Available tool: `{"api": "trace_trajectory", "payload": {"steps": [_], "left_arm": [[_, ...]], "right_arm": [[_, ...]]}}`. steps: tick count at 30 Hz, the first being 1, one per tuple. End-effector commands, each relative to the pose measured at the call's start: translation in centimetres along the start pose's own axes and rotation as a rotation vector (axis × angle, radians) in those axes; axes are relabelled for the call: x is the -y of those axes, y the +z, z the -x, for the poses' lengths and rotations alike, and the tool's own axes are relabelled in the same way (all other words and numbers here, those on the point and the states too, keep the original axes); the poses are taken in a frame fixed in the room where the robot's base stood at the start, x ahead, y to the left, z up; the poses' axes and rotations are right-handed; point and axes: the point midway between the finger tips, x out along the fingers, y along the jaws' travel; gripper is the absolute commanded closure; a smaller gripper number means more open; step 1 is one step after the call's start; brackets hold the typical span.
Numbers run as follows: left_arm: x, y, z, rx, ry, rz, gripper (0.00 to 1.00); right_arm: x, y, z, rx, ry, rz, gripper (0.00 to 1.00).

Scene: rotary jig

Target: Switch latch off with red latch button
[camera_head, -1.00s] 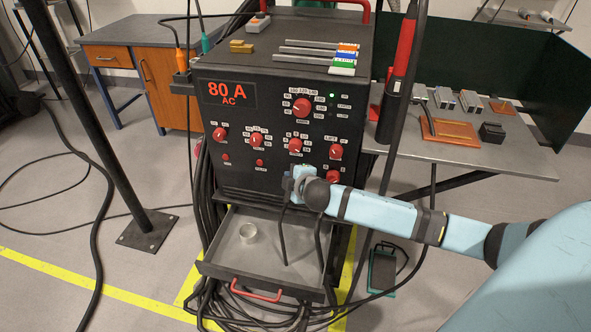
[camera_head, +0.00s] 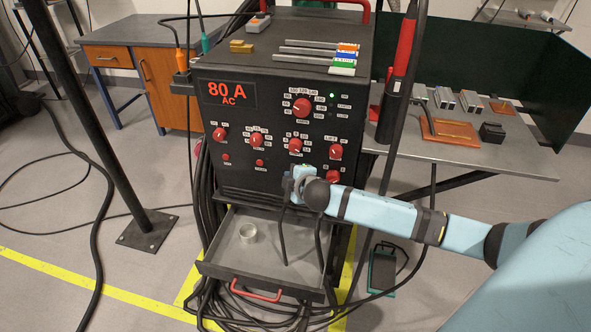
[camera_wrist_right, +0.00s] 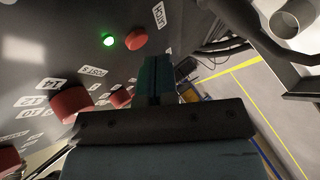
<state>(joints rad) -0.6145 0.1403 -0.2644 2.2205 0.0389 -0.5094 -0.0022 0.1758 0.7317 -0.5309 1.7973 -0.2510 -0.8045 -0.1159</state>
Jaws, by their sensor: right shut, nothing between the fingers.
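In the right wrist view a red button (camera_wrist_right: 136,38) sits on the dark panel next to a lit green lamp (camera_wrist_right: 108,40). A label (camera_wrist_right: 159,14) that seems to read LATCH, turned over, is beside it. My right gripper (camera_wrist_right: 158,68) is shut and empty, close to the panel; its fingertips appear beside the red button, and I cannot tell whether they touch anything. In the head view the right gripper (camera_head: 296,183) is at the lower front of the black welding machine (camera_head: 225,187) and hides the panel behind it. My left gripper is not in view.
Red knobs (camera_head: 302,107) and small red buttons (camera_head: 259,162) cover the panel. Cables hang around the machine. A side table (camera_head: 520,166) stands at right.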

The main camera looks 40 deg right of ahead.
Motion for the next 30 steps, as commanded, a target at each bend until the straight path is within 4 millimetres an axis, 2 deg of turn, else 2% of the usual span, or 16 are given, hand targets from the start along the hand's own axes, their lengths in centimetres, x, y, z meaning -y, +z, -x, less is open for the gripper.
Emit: {"api": "trace_trajectory", "payload": {"steps": [30], "left_arm": [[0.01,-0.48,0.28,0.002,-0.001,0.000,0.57]], "right_arm": [[-0.51,0.49,-0.66,0.000,0.000,0.000,1.00]]}}
